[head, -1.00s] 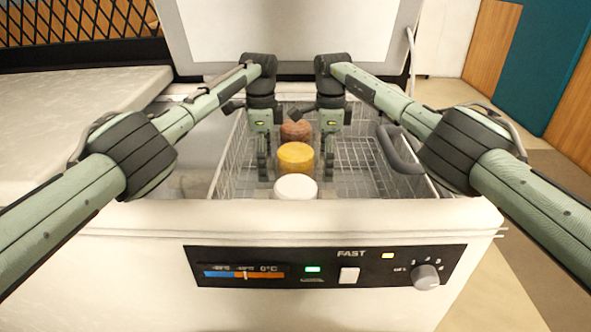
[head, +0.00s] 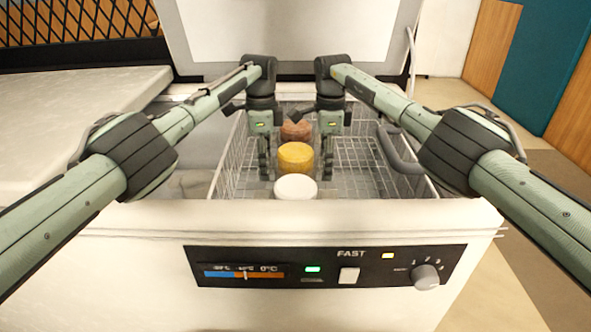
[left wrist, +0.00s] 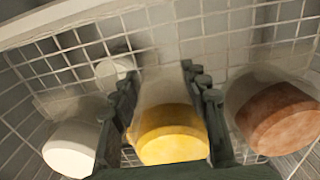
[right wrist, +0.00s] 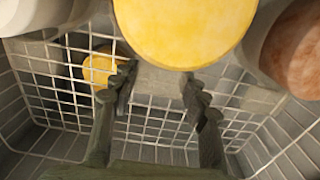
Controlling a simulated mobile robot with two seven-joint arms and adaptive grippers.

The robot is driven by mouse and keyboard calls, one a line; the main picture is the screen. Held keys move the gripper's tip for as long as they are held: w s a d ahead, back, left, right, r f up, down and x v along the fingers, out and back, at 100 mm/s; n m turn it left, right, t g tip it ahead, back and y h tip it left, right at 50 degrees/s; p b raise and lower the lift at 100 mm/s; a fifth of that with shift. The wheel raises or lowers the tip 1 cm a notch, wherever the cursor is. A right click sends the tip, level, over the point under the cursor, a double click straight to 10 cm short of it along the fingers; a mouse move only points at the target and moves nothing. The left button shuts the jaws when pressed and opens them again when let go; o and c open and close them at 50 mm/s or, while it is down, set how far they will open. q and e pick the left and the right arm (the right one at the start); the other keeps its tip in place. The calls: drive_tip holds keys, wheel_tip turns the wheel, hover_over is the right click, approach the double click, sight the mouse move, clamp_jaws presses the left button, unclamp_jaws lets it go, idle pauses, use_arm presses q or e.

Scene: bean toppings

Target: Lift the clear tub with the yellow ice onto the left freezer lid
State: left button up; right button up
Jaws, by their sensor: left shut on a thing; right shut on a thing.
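The clear tub with yellow ice (head: 295,157) stands in the middle of a row of tubs inside the open freezer's wire basket. My left gripper (head: 266,163) is shut on its left side; the left wrist view shows the yellow ice (left wrist: 170,135) between the fingers (left wrist: 172,95). My right gripper (head: 327,160) is shut on its right side; the right wrist view shows the yellow ice (right wrist: 185,28) large above the fingers (right wrist: 155,90). The clear walls are hard to make out. The left freezer lid (head: 75,100) is closed, flat and bare.
A tub with white contents (head: 296,187) stands in front of the yellow one, and one with brown contents (head: 296,130) behind it. The wire basket (head: 225,165) surrounds them. The open freezer lid (head: 290,35) stands upright behind; a dark handle (head: 400,152) is at right.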

use_arm(q)
drive_tip(key=shift+r, duration=0.2)
use_arm(e)
drive_tip(key=shift+r, duration=0.15)
